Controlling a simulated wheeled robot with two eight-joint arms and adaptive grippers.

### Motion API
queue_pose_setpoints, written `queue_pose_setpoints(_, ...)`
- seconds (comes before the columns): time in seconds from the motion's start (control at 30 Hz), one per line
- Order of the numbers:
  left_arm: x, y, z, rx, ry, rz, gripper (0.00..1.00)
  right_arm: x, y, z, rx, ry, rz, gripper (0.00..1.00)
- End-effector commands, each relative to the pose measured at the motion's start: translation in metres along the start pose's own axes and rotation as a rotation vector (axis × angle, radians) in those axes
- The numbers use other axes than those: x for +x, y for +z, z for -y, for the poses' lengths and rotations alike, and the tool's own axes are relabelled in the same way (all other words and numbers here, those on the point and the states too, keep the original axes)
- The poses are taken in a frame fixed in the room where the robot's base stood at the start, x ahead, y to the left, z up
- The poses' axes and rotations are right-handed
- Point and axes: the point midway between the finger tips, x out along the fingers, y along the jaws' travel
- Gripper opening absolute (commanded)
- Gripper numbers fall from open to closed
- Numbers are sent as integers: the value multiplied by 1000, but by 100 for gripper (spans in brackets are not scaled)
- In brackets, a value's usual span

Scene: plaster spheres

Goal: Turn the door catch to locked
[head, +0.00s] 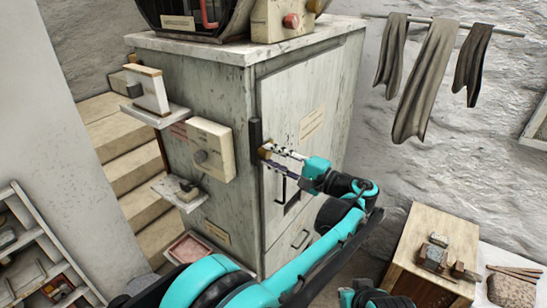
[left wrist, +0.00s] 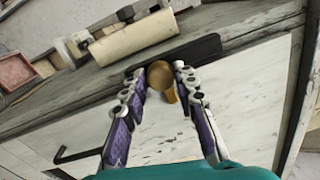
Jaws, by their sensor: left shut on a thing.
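The door catch is a brass-coloured knob (left wrist: 160,74) on a dark plate (left wrist: 195,50) at the edge of the pale cabinet door (head: 308,100). In the head view the dark plate (head: 255,133) is upright, and the brass catch (head: 265,151) is partly hidden by the fingers. My left gripper (head: 272,152) reaches it from the right and is shut on it. In the left wrist view the fingers of this gripper (left wrist: 159,78) stand on either side of the knob, with a small brass tab below it. My right gripper is not in view.
A dark bar handle (head: 281,189) is on the door below the catch. A switch box (head: 210,150) and small shelves (head: 160,114) stick out from the cabinet's left side. A wooden crate (head: 430,250) stands at lower right. Cloths (head: 427,80) hang on the right wall.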

Motion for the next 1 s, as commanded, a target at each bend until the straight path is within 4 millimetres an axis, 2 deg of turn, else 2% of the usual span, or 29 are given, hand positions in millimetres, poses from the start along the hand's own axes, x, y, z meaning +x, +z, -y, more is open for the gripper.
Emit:
queue_pose_setpoints(0.13, 0, 0, 0, 0, 1, -1, 0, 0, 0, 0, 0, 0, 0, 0)
queue_pose_setpoints(0.17, 0, 0, 0, 0, 1, -1, 31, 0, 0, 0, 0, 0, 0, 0)
queue_pose_setpoints(0.23, 0, 0, 0, 0, 1, -1, 49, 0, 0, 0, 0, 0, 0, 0)
queue_pose_setpoints(0.53, -1, 0, 0, 0, 0, 0, 49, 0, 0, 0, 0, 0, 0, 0)
queue_pose_setpoints(0.63, -7, -1, 0, -1, 0, -2, 49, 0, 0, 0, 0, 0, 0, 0)
queue_pose_setpoints(0.77, -27, -1, 0, -1, 0, -4, 49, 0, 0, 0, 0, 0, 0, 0)
queue_pose_setpoints(1.0, -81, -1, 0, 0, 0, -4, 49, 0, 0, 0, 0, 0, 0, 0)
